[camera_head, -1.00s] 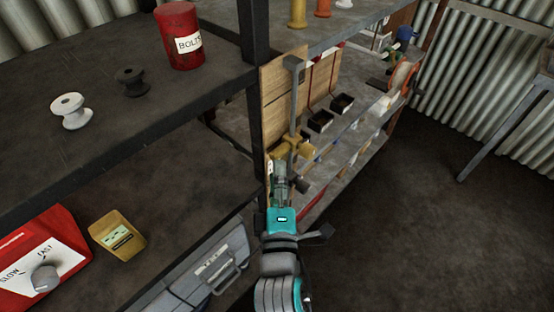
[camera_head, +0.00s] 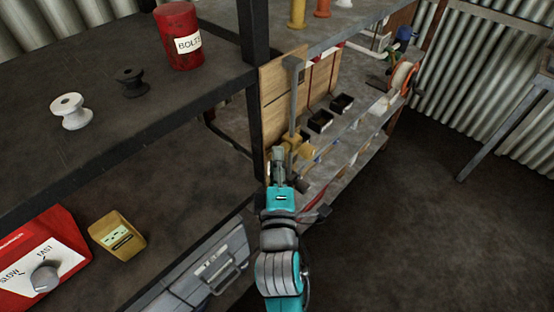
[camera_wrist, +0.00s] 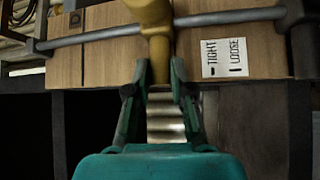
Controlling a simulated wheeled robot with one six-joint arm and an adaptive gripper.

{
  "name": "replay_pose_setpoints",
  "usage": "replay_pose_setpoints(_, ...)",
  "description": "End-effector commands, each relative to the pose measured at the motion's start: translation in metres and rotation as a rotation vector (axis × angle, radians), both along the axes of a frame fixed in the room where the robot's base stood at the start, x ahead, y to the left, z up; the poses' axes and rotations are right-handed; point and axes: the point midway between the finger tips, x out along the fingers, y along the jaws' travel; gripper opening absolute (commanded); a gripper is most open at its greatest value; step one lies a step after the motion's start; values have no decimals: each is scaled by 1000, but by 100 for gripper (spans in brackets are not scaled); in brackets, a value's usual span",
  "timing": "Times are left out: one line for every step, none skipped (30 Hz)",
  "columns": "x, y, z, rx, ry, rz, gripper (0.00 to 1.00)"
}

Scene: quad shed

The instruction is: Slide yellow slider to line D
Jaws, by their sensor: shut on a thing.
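The yellow slider (camera_head: 297,146) sits on a grey rail (camera_head: 293,95) fixed to a wooden board (camera_head: 273,95) on the shelf post. In the wrist view the slider (camera_wrist: 152,14) is at the top middle, around the rail (camera_wrist: 98,36), with its stem toward me. My gripper (camera_wrist: 158,72) is shut on that stem; it also shows in the head view (camera_head: 278,154), at the slider. A white TIGHT/LOOSE label (camera_wrist: 224,58) is on the board to the right of the slider.
A red BOLTS can (camera_head: 178,38), a white spool (camera_head: 70,110) and a dark spool (camera_head: 130,80) stand on the upper shelf. A red SLOW/FAST box (camera_head: 40,255) and a yellow box (camera_head: 117,236) are lower left. The floor at right is clear.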

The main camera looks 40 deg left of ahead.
Motion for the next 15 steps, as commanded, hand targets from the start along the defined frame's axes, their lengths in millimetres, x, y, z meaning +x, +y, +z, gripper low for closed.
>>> replay_pose_setpoints(0,0,0,0,0,0,0)
replay_pose_setpoints(0,0,0,0,0,0,0)
replay_pose_setpoints(0,0,1,0,0,0,0)
replay_pose_setpoints(0,0,2,1,-1,0,0)
replay_pose_setpoints(0,0,4,1,0,0,0)
replay_pose_setpoints(1,0,9,3,-1,-1,0)
replay_pose_setpoints(1,0,15,5,-3,-2,0)
replay_pose_setpoints(1,0,22,6,-4,-2,0)
replay_pose_setpoints(1,0,33,9,-6,-1,0)
replay_pose_setpoints(1,0,41,9,-5,-2,0)
replay_pose_setpoints(1,0,51,10,-7,-1,0)
replay_pose_setpoints(1,0,63,10,-7,-1,0)
replay_pose_setpoints(1,0,72,11,-8,-1,0)
replay_pose_setpoints(0,0,80,11,-7,0,0)
replay_pose_setpoints(1,0,89,9,-8,-1,0)
